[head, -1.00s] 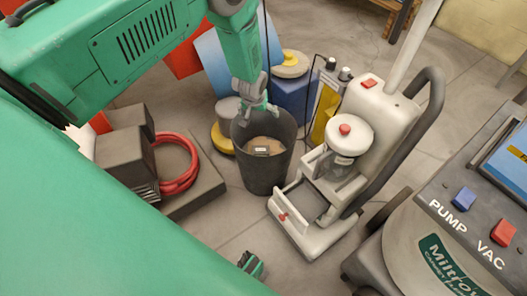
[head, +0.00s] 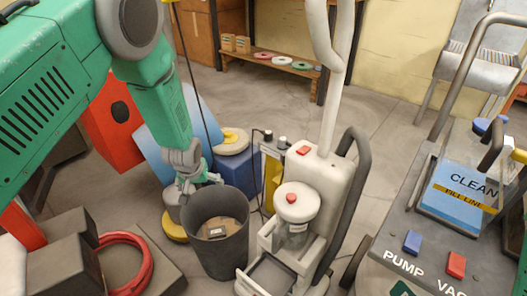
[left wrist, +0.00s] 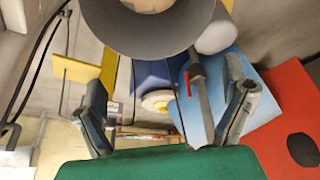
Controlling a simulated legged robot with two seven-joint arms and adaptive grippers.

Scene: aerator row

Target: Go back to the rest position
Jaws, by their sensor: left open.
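My left arm comes in from the left. Its grey left gripper (head: 203,186) points down at the far left rim of the dark round bin (head: 217,255). In the left wrist view the two fingers of the left gripper (left wrist: 165,108) are spread wide apart with nothing between them. A small dark item with a pale label (head: 217,232) lies on brown matter inside the bin. The underside of a dark grey round shape, likely the bin (left wrist: 150,35), shows at the top of the left wrist view. My right gripper is in neither view.
A white upright machine (head: 313,205) with a red button stands right of the bin. A grey PUMP/VAC machine (head: 433,250) is at the right. A red coiled hose (head: 137,268) and dark boxes lie at the left. A low shelf (head: 285,62) is at the back; open floor lies before it.

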